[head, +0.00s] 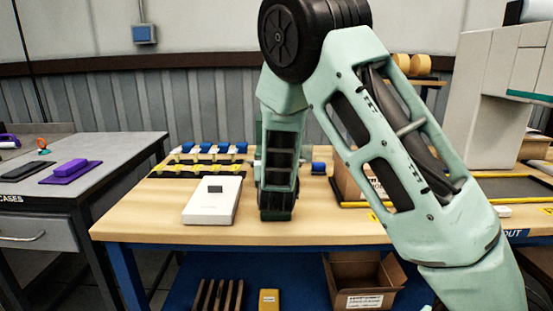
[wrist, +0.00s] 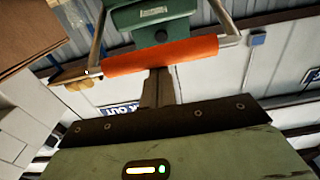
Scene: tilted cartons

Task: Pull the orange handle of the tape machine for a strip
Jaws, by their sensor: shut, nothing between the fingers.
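The orange handle (wrist: 160,55) of the tape machine shows in the wrist view as a thick bar between two metal arms. The machine's dark green body (wrist: 152,14) is behind it, at the top edge. My gripper (wrist: 158,76) is shut and empty, its dark fingers pointing at the handle near its middle. The fingertips overlap the handle's lower edge in the picture; I cannot tell whether they touch it. In the head view my arm reaches down over the workbench and hides the handle and most or all of the machine.
On the wooden workbench (head: 130,219), a white box (head: 212,200) lies left of my arm, with blue-topped items (head: 220,148) in a row behind it. A cardboard carton (head: 347,176) is partly hidden behind my arm. A grey side table (head: 118,150) stands left. The bench's front left is clear.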

